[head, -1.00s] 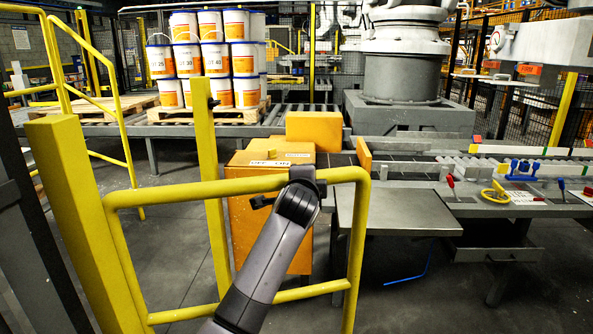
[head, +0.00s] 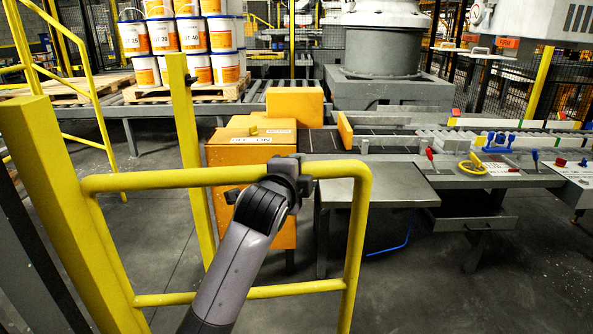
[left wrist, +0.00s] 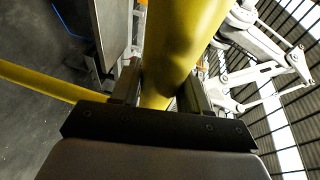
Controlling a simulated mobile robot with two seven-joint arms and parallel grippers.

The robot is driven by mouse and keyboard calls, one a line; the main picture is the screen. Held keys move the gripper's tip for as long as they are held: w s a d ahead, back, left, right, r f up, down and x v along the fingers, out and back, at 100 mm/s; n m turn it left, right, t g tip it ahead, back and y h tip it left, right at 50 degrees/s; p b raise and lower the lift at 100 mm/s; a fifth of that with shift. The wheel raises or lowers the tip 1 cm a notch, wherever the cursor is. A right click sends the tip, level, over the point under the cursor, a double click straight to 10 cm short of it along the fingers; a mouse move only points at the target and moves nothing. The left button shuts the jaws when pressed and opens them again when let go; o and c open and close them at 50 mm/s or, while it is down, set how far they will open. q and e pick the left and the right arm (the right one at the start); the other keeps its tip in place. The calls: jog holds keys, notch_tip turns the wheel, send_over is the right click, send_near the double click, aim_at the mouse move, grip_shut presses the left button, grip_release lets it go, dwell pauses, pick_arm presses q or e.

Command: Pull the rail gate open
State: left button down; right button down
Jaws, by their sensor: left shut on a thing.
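The yellow rail gate (head: 353,250) stands in front of me in the head view, hung beside a thick yellow post (head: 62,200) on the left. My left gripper (head: 298,178) is shut on the gate's top rail, towards its right end. In the left wrist view the yellow rail (left wrist: 182,45) runs between the two fingers of my left gripper (left wrist: 160,95). The fingertips are partly hidden by the rail and the gripper body. A slimmer yellow post (head: 188,150) stands behind the gate. My right gripper is in neither view.
Behind the gate are an orange cabinet (head: 250,150) and a grey bench (head: 345,192) with a roller conveyor. Pails (head: 162,36) are stacked on a wooden pallet at the back left. Grey floor (head: 440,295) is clear at the lower right.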

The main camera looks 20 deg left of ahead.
pick_arm(q)
jog(key=c, duration=0.7)
grip_release()
jog(key=shift+o, duration=0.2)
jog(key=s+r, duration=0.1)
jog(key=s, duration=0.6)
jog(key=shift+r+b, duration=0.15)
jog(key=shift+b, duration=0.25)
jog(key=shift+d, duration=0.1)
